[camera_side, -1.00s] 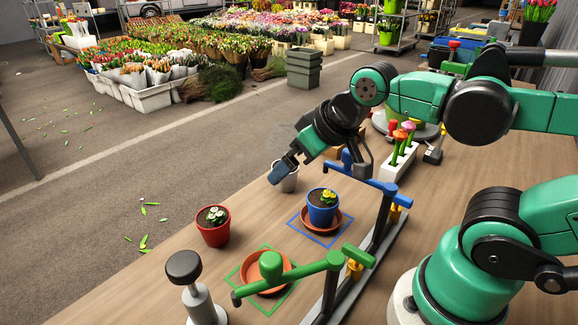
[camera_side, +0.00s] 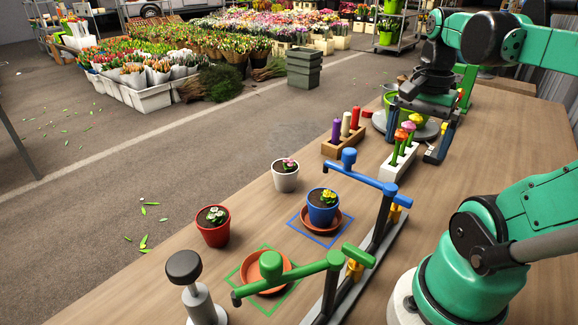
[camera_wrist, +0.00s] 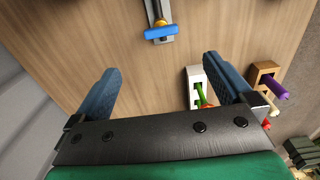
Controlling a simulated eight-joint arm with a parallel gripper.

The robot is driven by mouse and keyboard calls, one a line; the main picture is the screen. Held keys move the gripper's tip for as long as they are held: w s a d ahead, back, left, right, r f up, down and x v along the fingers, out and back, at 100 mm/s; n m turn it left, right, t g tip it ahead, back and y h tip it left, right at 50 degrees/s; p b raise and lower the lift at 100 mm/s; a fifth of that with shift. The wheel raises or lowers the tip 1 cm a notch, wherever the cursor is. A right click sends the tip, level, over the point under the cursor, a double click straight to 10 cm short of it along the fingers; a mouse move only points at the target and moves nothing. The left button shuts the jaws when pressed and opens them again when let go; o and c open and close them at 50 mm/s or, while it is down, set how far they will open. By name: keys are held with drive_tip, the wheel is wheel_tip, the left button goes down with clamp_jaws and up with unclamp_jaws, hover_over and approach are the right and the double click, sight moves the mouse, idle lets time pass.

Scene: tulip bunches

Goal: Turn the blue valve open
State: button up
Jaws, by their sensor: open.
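The blue valve arm (camera_side: 370,179) stands on the grey rail (camera_side: 372,245), with a yellow fitting (camera_side: 393,213) below it. Its blue knob end (camera_side: 348,160) is near the blue pot (camera_side: 323,207), which sits on a terracotta saucer inside a blue square outline. In the wrist view a blue bar (camera_wrist: 161,33) with yellow behind it shows at the rail's end, ahead of and between my fingers. My gripper (camera_side: 412,148) is open and empty, beyond the valve near the white flower block; its two spread fingers fill the wrist view (camera_wrist: 163,68).
The white block (camera_side: 397,158) with flowers and the wooden block (camera_side: 343,140) with coloured pegs stand close by.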

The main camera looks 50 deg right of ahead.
sight(399, 195)
drive_tip(key=shift+f, duration=5.6)
drive_tip(key=c, duration=1.2)
drive_tip(key=shift+c, duration=0.2)
